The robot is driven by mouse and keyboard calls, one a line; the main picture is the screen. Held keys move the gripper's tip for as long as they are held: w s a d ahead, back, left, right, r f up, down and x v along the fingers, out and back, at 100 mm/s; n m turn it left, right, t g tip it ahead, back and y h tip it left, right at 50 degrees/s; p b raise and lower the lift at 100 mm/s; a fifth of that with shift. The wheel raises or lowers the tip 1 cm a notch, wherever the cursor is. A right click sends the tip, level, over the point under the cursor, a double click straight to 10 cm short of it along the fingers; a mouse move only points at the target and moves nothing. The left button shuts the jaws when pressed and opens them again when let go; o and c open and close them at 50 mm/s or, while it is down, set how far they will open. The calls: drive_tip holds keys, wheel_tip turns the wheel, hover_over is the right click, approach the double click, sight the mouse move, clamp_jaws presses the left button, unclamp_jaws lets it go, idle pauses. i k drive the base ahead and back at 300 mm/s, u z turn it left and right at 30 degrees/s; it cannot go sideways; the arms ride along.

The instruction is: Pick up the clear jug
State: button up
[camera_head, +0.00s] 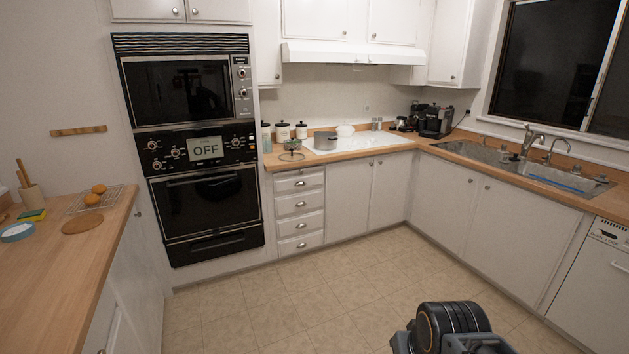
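I cannot make out a clear jug for certain. A small see-through or wire object (291,151) stands at the left end of the far counter, beside the wall oven; it is too small to tell what it is. A dark part of my own arm shows at the bottom edge, right of centre. My gripper's fingers are not in view. The arm part is far from the counters, over the floor.
A grey pot (325,141) stands on the white cooktop (368,141). A dark coffee maker (436,121) stands in the corner, left of the sink (522,165). The left counter (62,262) holds oranges (94,194) on a rack. The floor (300,315) is clear.

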sight(266, 140)
drive_tip(key=u, duration=0.05)
drive_tip(key=i, duration=2.45)
drive_tip(key=u, duration=0.7)
drive_tip(key=i, duration=1.9)
drive_tip(key=u, duration=0.5)
drive_tip(key=i, duration=0.5)
